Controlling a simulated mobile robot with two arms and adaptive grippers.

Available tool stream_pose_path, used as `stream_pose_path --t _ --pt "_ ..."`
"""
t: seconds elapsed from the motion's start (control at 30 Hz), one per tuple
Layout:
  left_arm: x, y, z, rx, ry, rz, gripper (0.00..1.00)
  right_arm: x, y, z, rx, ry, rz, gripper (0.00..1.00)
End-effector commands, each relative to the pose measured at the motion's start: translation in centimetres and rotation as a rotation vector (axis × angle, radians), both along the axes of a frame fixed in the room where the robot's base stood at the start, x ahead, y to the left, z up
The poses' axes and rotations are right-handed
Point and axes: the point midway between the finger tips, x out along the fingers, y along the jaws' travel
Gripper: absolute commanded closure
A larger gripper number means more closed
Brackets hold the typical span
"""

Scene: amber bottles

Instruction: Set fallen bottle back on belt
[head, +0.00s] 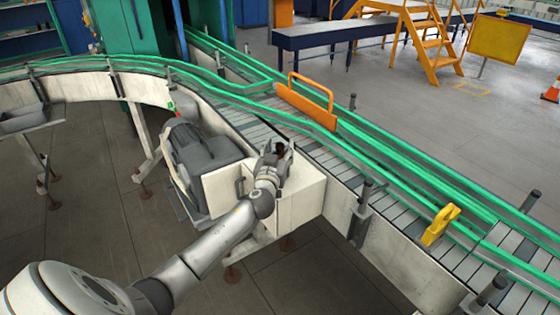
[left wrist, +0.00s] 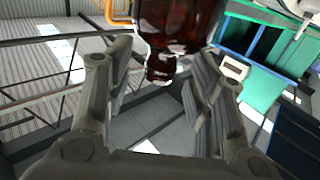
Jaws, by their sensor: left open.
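A dark amber bottle (left wrist: 178,22) shows at the top of the left wrist view, with its neck pointing down toward my palm. The neck is between the fingers of my left gripper (left wrist: 158,82), which is open with clear space on both sides of it. In the head view my left gripper (head: 277,155) is over the white box-like side part (head: 303,193) of the conveyor, and a small dark bit of the bottle (head: 280,148) shows at its fingers. The belt (head: 330,159) runs just beyond. Whether the bottle touches anything is hidden. My right gripper is out of view.
Green guide rails (head: 385,165) line the belt. An orange guard (head: 304,100) stands over it and a yellow clamp (head: 440,225) sits on the near rail. A grey motor housing (head: 200,155) is left of my gripper. The visible belt is clear of bottles.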

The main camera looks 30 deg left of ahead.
Motion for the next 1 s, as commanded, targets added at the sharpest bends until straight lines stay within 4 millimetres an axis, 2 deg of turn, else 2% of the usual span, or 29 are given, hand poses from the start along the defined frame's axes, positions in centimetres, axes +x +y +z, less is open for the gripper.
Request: stream_pose_path --t 0.2,0.5,0.9,1.0 --pt "1.7 0.7 0.0 -0.001 0.001 0.000 0.51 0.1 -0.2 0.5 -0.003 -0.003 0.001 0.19" --pt "1.9 0.7 -0.1 0.000 0.001 0.000 0.51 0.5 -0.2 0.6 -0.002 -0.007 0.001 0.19" --pt "1.8 0.7 -0.2 -0.001 0.002 0.000 1.00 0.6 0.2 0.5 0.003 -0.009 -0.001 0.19" --pt "1.8 0.7 -0.2 -0.001 0.002 0.000 1.00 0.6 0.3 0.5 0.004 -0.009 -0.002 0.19"
